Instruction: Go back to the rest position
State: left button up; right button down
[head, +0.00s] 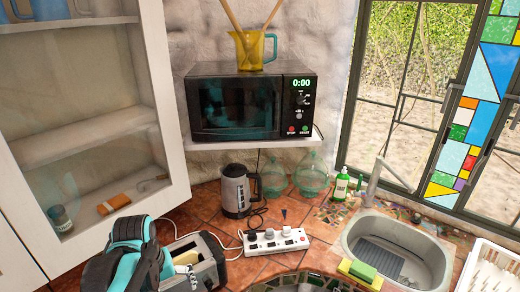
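My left gripper (148,250), black and turquoise, is at the lower left of the head view. It overlaps the left side of a metal toaster (208,262) on the tiled counter. I cannot tell whether it touches the toaster, and its fingers do not show clearly enough to read as open or shut. My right gripper is not in view.
A white cabinet (160,100) with glass stands close at the left. A power strip (274,241), kettle (235,191), glass jugs (311,174) and green bottle (341,184) fill the counter's back. A microwave (235,105) sits on a shelf above. A sink (433,252) is at the right.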

pick_arm(q)
jog(key=s+d+f+m+t+b, duration=0.2)
jog(key=f+t+b, duration=0.1)
jog(key=f+b, duration=0.2)
jog(key=s+d+f+m+t+b, duration=0.2)
jog(key=d+f+m+t+b, duration=0.1)
jog(key=f+b, duration=0.3)
notch_tip(320, 180, down, 2)
jog(key=shift+d+f, duration=0.1)
jog(key=shift+d, duration=0.05)
jog(key=shift+s, duration=0.1)
dwell(1.2)
